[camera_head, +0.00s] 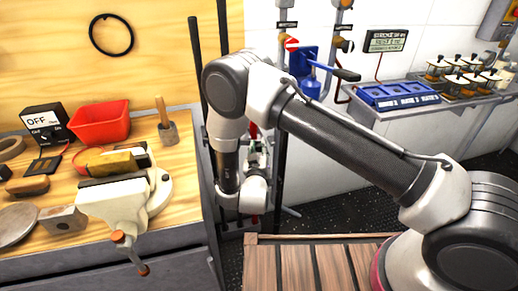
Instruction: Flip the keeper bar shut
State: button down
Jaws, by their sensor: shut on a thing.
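My arm reaches in from the right and bends down at the gap between the wooden workbench and the white wall. My gripper (258,152) is at the end of it, largely hidden behind my own wrist links. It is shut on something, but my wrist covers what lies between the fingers. Tall black uprights (197,60) stand around the gripper, and another dark post shows just to its right (279,165). I cannot make out the keeper bar clearly; the area at the gripper is small and covered.
A blue valve lever (335,70) sticks out from the wall. Blue trays (397,96) stand at right.

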jog(key=shift+w+d+n+y, duration=0.3)
jog(key=shift+w+y, duration=0.2)
jog(key=shift+w, duration=0.25)
jog(key=shift+w+a+n+y, duration=0.15)
jog(key=shift+w+n+y, duration=0.25)
jog(key=shift+w+y, duration=0.15)
jog(key=shift+s, duration=0.1)
jog(key=c, duration=1.2)
grip_release()
jog(key=s, duration=1.2)
jog(key=shift+d, duration=0.4)
